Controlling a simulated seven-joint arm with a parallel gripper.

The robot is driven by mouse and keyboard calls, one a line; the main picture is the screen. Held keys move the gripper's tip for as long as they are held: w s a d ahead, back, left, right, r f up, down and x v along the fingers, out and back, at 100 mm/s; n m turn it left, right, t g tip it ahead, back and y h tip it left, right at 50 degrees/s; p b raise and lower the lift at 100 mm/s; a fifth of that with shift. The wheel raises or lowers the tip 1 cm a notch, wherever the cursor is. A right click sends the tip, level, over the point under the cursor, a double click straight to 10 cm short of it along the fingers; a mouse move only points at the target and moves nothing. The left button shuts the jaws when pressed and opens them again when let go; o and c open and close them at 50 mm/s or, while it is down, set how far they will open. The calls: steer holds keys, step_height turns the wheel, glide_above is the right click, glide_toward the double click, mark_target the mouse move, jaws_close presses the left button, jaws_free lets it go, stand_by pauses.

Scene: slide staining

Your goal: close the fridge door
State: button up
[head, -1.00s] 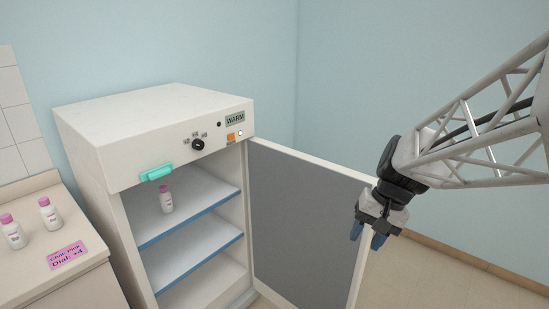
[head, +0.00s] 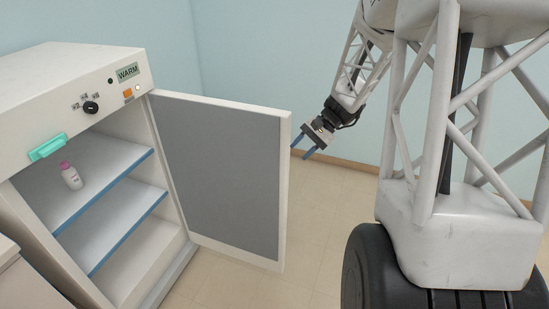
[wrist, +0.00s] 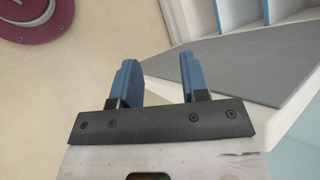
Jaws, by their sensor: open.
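The fridge (head: 60,90) is a white cabinet with its door (head: 222,170) swung wide open to the right; the door's grey inner panel faces the head view. My gripper (head: 302,148) is open and empty, just right of the door's free edge near its upper part. In the wrist view, my two blue fingers (wrist: 157,80) are apart with nothing between them, and the grey door panel (wrist: 235,65) lies beyond and to their right. I cannot tell whether a finger touches the door.
A white bottle with a pink cap (head: 70,176) stands on the fridge's upper shelf (head: 112,168). The tiled floor (head: 315,215) right of the door is clear. A round dark-red object (wrist: 35,18) shows in the wrist view.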

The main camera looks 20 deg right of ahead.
steer(key=w+d+f+m+t+y, duration=0.2)
steer(key=w+d+f+m+t, duration=0.2)
steer(key=w+f+m, duration=0.3)
steer(key=w+d+f+m+t+y, duration=0.3)
steer(key=w+d+f+m+t, duration=0.2)
steer(key=f, duration=0.8)
steer(key=w+m, duration=0.3)
steer(key=shift+w+f+m+t, duration=0.15)
steer(key=shift+w+m+t, duration=0.1)
steer(key=shift+m+t, duration=0.05)
steer(key=shift+a, duration=0.15)
steer(key=x, duration=0.7)
steer(key=shift+w+a, duration=0.15)
steer(key=shift+a, duration=0.1)
jaws_close()
